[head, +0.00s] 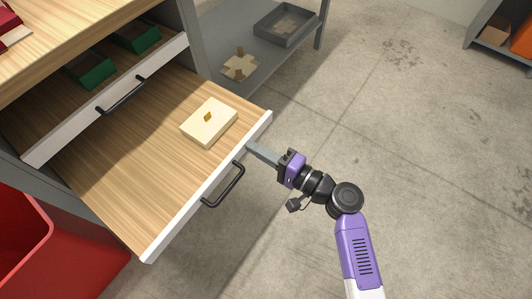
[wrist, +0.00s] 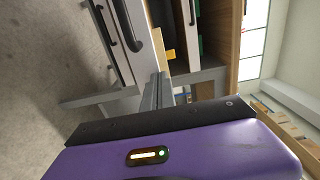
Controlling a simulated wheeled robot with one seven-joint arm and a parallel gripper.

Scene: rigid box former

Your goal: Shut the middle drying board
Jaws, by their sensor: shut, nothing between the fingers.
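The drying board (head: 130,160) with the white front is pulled far out, between an upper board and lower fronts, so I take it as the middle one. A cream box (head: 207,124) with a small tan piece on top lies on it. Its black handle (head: 224,186) is on the front; a large handle also shows in the wrist view (wrist: 130,24). My gripper (head: 251,149) is shut and empty, its fingertips at the outer face of the front, right of the handle. I cannot tell whether they touch it. The fingers (wrist: 159,88) also point at the front in the wrist view.
The upper board (head: 110,95), holding green boxes (head: 90,70), is out less far. A red bin (head: 90,265) stands below left. A grey shelf (head: 225,25) with a tray (head: 287,24) stands behind. The floor (head: 430,160) at right is clear.

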